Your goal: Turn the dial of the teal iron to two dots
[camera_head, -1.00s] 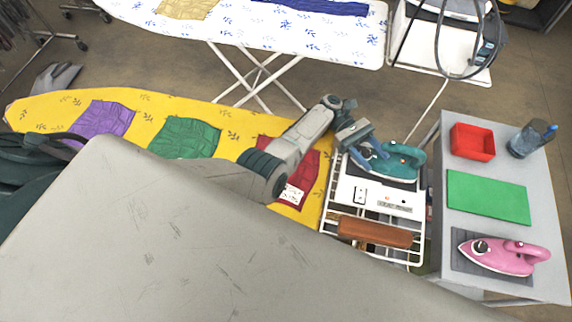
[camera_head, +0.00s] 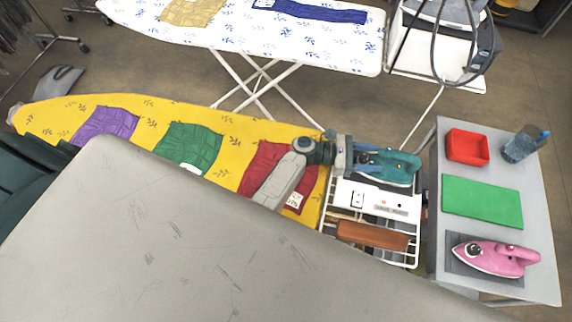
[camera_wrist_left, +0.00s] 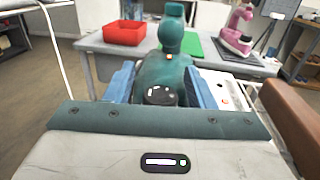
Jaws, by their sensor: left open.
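The teal iron (camera_head: 392,166) rests on the white wire rack at the end of the yellow ironing board. Its dark dial (camera_wrist_left: 160,95) shows in the left wrist view, with its setting marks too small to read. My left gripper (camera_head: 362,160) is at the iron's left end. In the left wrist view its blue fingers (camera_wrist_left: 160,86) are open, one on each side of the dial and the iron's body. I cannot tell whether they touch it. My right gripper is not in view.
The white rack (camera_head: 328,210) also holds a switch panel (camera_head: 376,201) and a brown wooden block (camera_head: 372,235). A grey side table (camera_head: 480,120) holds a red tray (camera_head: 467,148), green mat (camera_head: 482,202), blue cup (camera_head: 524,144) and pink iron (camera_head: 495,256). Clothes lie on the yellow board (camera_head: 232,123).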

